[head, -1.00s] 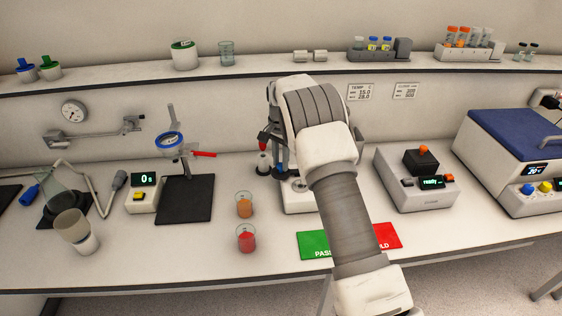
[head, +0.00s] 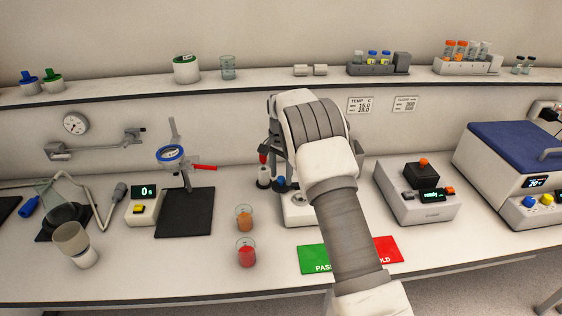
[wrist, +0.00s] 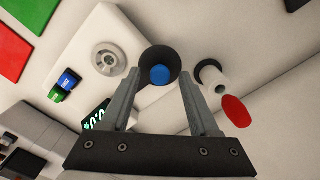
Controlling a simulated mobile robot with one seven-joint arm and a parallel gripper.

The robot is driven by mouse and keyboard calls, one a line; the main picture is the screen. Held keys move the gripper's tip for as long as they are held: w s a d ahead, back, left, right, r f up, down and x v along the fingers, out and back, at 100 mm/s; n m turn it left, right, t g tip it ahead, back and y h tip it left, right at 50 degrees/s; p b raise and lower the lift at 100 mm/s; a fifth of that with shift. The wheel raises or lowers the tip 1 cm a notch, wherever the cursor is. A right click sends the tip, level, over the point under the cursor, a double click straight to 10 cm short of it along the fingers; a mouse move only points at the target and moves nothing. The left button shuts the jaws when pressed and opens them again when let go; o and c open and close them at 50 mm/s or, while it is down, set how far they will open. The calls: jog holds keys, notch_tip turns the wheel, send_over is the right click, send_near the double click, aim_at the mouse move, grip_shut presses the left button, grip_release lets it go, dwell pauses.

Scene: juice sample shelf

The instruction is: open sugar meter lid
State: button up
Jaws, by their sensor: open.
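The sugar meter (head: 298,216) has a white body at the middle of the bench, partly hidden by my arm. In the wrist view its bare, round metal dish (wrist: 108,57) shows. Beside the dish is the dark round lid (wrist: 158,58) with a blue knob (wrist: 160,75); the dish is not covered by it. My gripper (wrist: 160,76) is open, with the lid and knob between its fingertips in the picture. I cannot tell whether the fingers touch it. In the head view my arm hides most of the gripper.
A red-topped dropper (head: 264,170) stands close to the meter; its red bulb (wrist: 236,111) is near one finger. Beakers of orange (head: 244,218) and red juice (head: 246,253) stand left. A boxy device (head: 417,195) stands right. Green (head: 313,258) and red mats lie in front.

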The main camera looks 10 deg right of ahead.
aim_at(281, 178)
notch_tip(281, 178, up, 17)
jog(key=shift+r, duration=0.15)
dwell(0.5)
jog(key=s+d+r+n+t, duration=0.1)
jog(key=s+d+r+n, duration=0.1)
jog(key=s+r, duration=0.6)
jog(key=s+d+r+n+t, duration=0.25)
jog(key=s+r, duration=0.35)
jog(key=s, duration=0.4)
jog(key=s+f+n+t, duration=0.1)
jog(key=s+f, duration=0.3)
jog(key=s, duration=0.7)
jog(key=s+d+f+n+t, duration=0.1)
jog(key=s+f+n, duration=0.2)
jog(key=s, duration=0.9)
jog(key=shift+d+f+n, duration=0.2)
jog(key=shift+f+n, duration=0.15)
jog(key=shift+f, duration=0.05)
